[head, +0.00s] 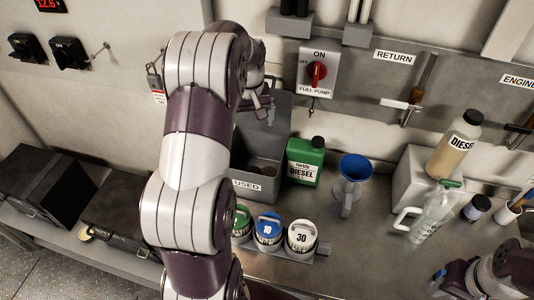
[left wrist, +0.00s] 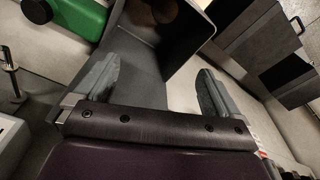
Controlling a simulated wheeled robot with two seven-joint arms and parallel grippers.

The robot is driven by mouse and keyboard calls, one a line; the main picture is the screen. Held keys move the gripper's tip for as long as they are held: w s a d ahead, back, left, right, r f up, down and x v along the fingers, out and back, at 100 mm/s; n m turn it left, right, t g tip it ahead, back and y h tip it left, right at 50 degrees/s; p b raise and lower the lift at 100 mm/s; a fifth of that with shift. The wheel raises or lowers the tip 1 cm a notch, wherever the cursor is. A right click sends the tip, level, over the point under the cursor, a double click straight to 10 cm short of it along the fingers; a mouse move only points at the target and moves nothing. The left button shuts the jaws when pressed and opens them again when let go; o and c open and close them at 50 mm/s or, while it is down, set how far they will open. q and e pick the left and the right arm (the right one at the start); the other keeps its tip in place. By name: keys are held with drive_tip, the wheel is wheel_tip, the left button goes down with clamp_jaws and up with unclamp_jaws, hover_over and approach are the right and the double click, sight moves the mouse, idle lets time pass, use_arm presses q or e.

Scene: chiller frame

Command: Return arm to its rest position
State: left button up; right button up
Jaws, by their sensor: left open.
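My left arm (head: 200,150) rises through the middle of the head view, bent over at the top. Its gripper (head: 262,102) is partly hidden behind the arm, above the grey bin labelled USED (head: 262,142). In the left wrist view the two fingers of the left gripper (left wrist: 157,88) are wide apart with nothing between them, and the bin (left wrist: 150,50) lies beyond them. My right arm (head: 490,275) shows at the lower right corner; its gripper is too small and cut off to tell its opening.
A green diesel can (head: 305,162), a blue funnel (head: 352,175) and numbered jugs (head: 300,238) stand on the bench near the arm. Black cases (head: 45,185) are at left. A red fuel-pump switch (head: 317,73) is on the wall.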

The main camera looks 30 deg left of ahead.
use_arm(q)
drive_tip(key=s+d+f+m+h, duration=0.1)
drive_tip(key=s+d+m, duration=0.7)
drive_tip(key=s+d, duration=0.8)
drive_tip(key=d+f, duration=0.1)
drive_tip(key=d, duration=0.2)
drive_tip(key=shift+d+f, duration=0.4)
drive_tip(key=shift+d, duration=0.1)
